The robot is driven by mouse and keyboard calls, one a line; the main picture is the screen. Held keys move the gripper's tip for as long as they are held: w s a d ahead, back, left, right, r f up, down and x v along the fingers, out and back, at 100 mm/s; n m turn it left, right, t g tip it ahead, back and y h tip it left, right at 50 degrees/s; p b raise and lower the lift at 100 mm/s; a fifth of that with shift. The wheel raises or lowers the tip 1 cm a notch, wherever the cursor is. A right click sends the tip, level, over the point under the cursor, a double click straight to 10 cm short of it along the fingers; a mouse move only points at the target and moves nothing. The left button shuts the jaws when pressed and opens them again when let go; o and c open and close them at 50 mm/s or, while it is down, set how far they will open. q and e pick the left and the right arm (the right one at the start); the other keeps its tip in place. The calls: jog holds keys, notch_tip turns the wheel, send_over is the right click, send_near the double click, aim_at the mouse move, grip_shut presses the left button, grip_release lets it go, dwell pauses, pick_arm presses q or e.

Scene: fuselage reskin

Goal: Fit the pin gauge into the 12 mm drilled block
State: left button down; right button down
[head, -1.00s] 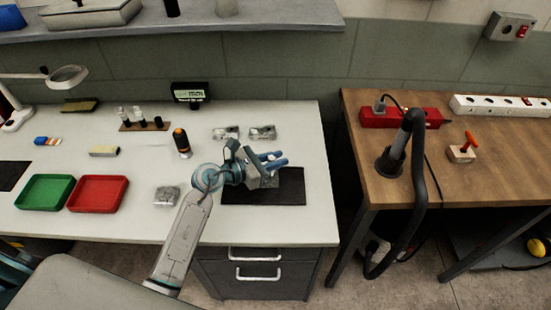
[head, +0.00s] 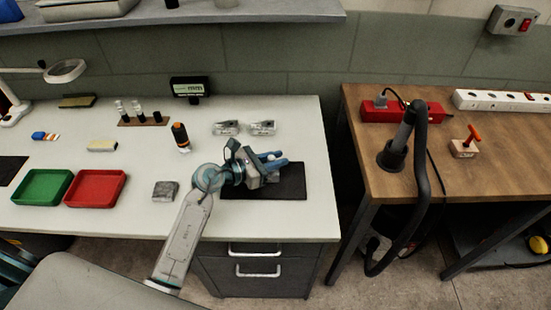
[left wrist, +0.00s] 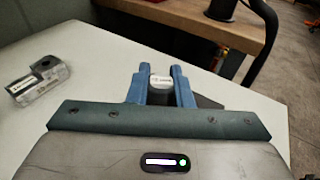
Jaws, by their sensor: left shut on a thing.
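My left gripper (head: 271,159) is over the black mat (head: 292,190) on the white bench. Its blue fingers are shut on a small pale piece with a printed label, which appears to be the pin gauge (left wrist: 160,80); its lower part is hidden. Two grey metal blocks (head: 226,128) (head: 262,128) lie behind the gripper. One block shows at the left of the left wrist view (left wrist: 38,80), with a notch and a label. Another grey block (head: 165,191) lies left of my arm. I cannot read which is 12 mm. My right gripper is not in view.
A rack with small pieces (head: 143,121) and an orange-topped black cylinder (head: 181,137) stand left of the blocks. A green tray (head: 43,187) and a red tray (head: 96,188) are farther left. A small display (head: 190,89) stands behind. A wooden bench (head: 490,178) is across a gap.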

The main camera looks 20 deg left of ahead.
pick_arm(q)
jog(key=c, duration=1.2)
grip_release()
jog(key=shift+f, duration=0.1)
jog(key=b+v, duration=0.2)
jog(key=v, duration=0.7)
jog(key=shift+a, duration=0.15)
jog(key=shift+v, duration=0.8)
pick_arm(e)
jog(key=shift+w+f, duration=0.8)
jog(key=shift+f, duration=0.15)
pick_arm(q)
jog(key=shift+s, duration=0.1)
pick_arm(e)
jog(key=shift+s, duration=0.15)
